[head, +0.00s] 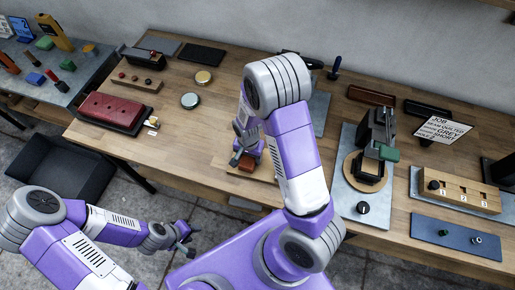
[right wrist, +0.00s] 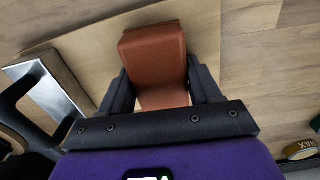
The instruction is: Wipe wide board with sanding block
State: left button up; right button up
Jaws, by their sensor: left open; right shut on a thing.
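The sanding block is a reddish-brown block (head: 247,163), held at the middle of the bench; it also fills the centre of the right wrist view (right wrist: 153,55). My right gripper (head: 243,158) is shut on it, with one dark finger on each side (right wrist: 153,88). The wide board is a pale wooden panel (head: 265,172) under the block, mostly hidden by my right arm; its pale surface and edge show in the right wrist view (right wrist: 85,42). I cannot tell whether the block touches the board. My left gripper (head: 186,241) is open and empty, low in front of the bench.
A dark clamp-like device (head: 372,145), a numbered wooden holder (head: 460,190) and a blue mat (head: 456,236) lie right. A metal-and-black tool (right wrist: 50,90) is near the board.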

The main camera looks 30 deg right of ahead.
jog(key=shift+s+d, duration=0.6)
notch_tip(320, 180, up, 3)
jog(key=shift+f+p, duration=0.1)
jog(key=shift+p, duration=0.75)
jog(key=shift+r+p, duration=0.65)
jog(key=shift+r, duration=0.1)
notch_tip(320, 180, up, 4)
jog(key=p, duration=0.3)
pick_arm(q)
notch_tip(320, 180, up, 6)
jog(key=shift+s+d+r, duration=0.15)
jog(key=shift+s+d, duration=0.05)
jog(key=shift+s, duration=0.15)
